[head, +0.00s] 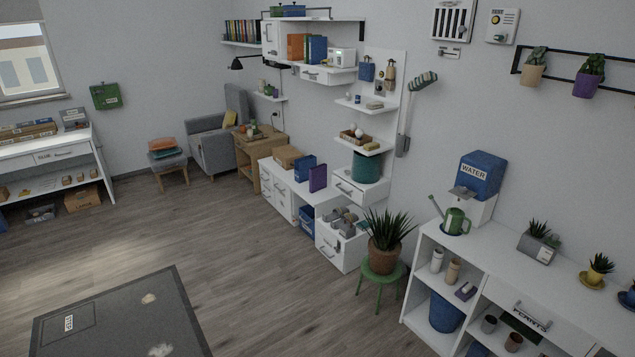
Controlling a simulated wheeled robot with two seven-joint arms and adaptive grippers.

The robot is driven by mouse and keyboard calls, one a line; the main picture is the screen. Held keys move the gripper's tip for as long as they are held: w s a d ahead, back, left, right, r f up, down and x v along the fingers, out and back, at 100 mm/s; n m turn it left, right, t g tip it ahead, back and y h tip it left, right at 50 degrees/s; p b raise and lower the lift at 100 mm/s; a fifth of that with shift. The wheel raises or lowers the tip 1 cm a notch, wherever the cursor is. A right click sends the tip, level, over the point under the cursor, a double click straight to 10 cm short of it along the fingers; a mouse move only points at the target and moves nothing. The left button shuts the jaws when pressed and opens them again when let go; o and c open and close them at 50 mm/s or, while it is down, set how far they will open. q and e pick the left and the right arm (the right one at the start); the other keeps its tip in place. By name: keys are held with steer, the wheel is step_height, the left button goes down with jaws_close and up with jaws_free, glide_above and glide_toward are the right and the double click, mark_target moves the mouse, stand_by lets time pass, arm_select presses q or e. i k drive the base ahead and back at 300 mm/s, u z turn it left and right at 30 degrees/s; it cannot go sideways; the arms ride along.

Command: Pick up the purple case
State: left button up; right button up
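A purple case (318,178) stands upright on the low white shelf desk (326,204) against the far wall, in the middle of the head view. It is small at this distance. Neither of my grippers is in view, and nothing is seen touching the case.
A blue box (304,168) stands left of the case, and a teal bin (366,167) to its right. A potted plant (384,258) on a green stool (381,279) stands in front. A dark grey surface (110,322) lies at lower left. Wooden floor (240,260) between is clear.

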mark_target(318, 175)
steer(key=u, duration=0.3)
steer(key=i, duration=1.2)
steer(key=u, duration=0.7)
steer(key=i, duration=3.95)
steer(key=z, duration=1.1)
steer(key=i, duration=1.7)
steer(key=z, duration=0.55)
